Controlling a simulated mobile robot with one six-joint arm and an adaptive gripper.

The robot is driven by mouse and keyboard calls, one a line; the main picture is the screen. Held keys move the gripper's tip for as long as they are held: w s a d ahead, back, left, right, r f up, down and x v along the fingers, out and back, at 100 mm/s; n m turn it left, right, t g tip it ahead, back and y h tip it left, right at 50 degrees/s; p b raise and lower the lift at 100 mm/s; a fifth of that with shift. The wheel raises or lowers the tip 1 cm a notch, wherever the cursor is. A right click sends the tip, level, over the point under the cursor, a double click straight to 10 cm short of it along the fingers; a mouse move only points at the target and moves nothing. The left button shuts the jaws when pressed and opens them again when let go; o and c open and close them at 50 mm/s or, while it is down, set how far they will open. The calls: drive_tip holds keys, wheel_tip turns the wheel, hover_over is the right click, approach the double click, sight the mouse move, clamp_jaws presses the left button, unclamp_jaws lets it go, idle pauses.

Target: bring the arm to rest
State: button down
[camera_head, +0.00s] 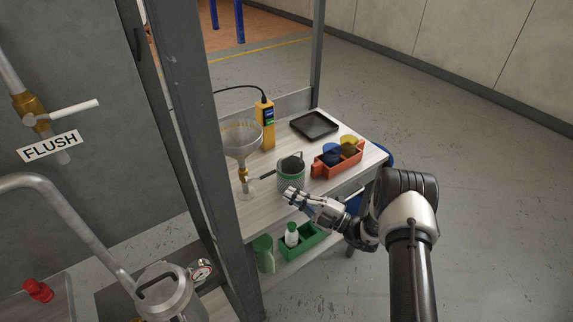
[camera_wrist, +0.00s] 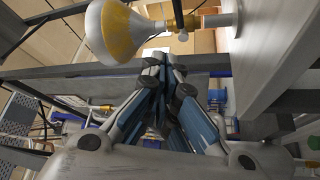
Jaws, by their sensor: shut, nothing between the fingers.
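My arm reaches in from the lower right. I cannot tell whether the fingertips touch the cup.
A funnel (camera_head: 241,138) on a stand, a yellow meter (camera_head: 265,124), a black tray (camera_head: 314,125) and a red carrier (camera_head: 337,160) with cups are on the bench. A green caddy (camera_head: 303,243) is on the lower shelf. A grey post (camera_head: 196,130) stands left. Floor at right is clear.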

drive_tip(key=s+a+r+n+g+h, duration=0.1)
drive_tip(key=s+a+r+n+g, duration=0.25)
drive_tip(key=r+n, duration=0.3)
drive_tip(key=s+a+r+n+g, duration=0.2)
drive_tip(key=s+r+n+g, duration=0.25)
drive_tip(key=r+n, duration=0.2)
drive_tip(key=s+r+n+g+h, duration=0.3)
drive_tip(key=s+r+n+h, duration=0.35)
drive_tip(key=s+n, duration=0.5)
drive_tip(key=s+d+r+n+t+h, duration=0.2)
drive_tip(key=s+d+n+h, duration=0.3)
drive_tip(key=s+d+n, duration=0.3)
drive_tip(key=s+d+r+n+t+h, duration=0.2)
drive_tip(key=s+d+n+t+h, duration=0.2)
drive_tip(key=s+d+n, duration=0.4)
drive_tip(key=n+h, duration=0.1)
drive_tip(key=n, duration=0.4)
drive_tip(key=shift+s+h, duration=0.2)
drive_tip(key=shift+h, duration=0.15)
drive_tip(key=shift+d+n, duration=0.1)
drive_tip(key=shift+n, duration=0.15)
